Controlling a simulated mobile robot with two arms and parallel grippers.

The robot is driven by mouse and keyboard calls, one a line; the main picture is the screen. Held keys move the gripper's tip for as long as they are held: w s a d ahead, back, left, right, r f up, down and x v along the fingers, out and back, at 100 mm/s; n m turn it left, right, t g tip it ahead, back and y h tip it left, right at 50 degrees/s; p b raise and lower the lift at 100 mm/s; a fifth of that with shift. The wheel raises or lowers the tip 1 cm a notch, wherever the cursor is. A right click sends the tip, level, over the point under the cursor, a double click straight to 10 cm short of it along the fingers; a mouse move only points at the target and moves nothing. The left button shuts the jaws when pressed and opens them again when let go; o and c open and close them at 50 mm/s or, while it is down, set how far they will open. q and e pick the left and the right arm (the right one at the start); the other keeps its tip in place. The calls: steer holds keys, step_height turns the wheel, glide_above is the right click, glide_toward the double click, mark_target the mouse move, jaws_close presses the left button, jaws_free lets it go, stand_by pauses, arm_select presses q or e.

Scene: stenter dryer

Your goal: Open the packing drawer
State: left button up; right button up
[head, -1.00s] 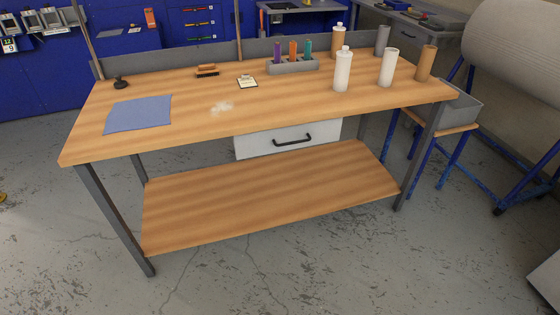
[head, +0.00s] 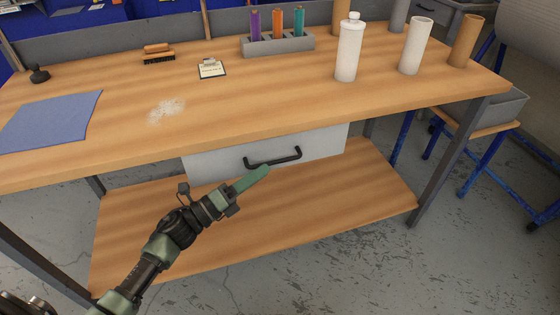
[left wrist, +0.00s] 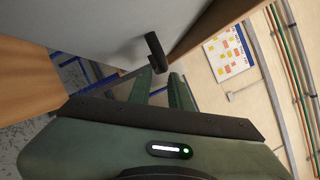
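The packing drawer (head: 215,165) is a pale grey-white front under the workbench top, with a dark bar handle (head: 273,158). It looks shut. My left gripper (head: 262,172) reaches in from the lower left, its green fingertips just below and in front of the handle in the head view. In the left wrist view the two fingers (left wrist: 162,88) stand apart with a gap between them. The dark handle (left wrist: 156,52) is just beyond that gap, beside the pale drawer front (left wrist: 110,25); I cannot tell whether they touch. My right gripper is not in view.
The wooden workbench top (head: 260,105) overhangs the drawer, and a lower shelf (head: 330,215) lies beneath.

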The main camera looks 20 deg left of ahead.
mark_target(275, 162)
arm_select(q)
steer(key=x, duration=0.5)
steer(key=shift+w+d, duration=0.1)
steer(key=shift+w, duration=0.2)
jaws_close()
stand_by(1.1)
